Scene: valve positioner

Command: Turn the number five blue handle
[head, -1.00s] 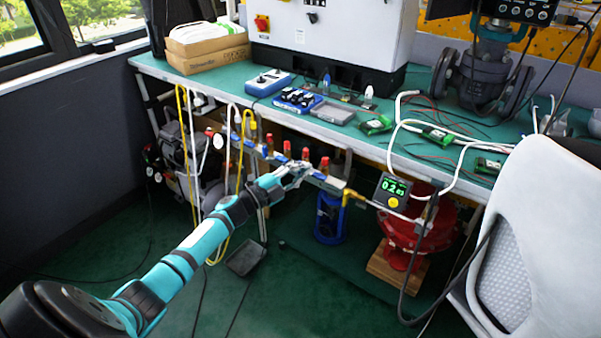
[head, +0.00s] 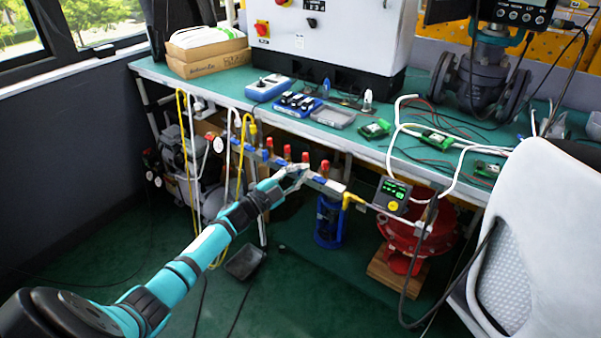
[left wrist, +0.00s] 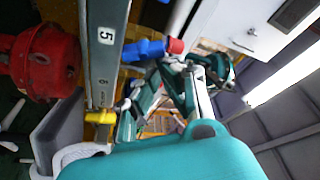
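A metal manifold bar (head: 333,187) runs below the bench front, with several red-capped valves and blue handles along it. In the left wrist view the bar carries a label "5" (left wrist: 106,36). The blue handle (left wrist: 145,50) nearest that label sticks out sideways, with a red cap (left wrist: 175,46) at its end. My left gripper (head: 297,176) is at the bar, near its right-hand valves. In the left wrist view its fingers (left wrist: 188,75) are just below the red cap; contact with the handle and the finger gap are unclear. My right gripper is not in view.
The green bench (head: 395,155) is above, and a white chair (head: 535,230) stands at right.

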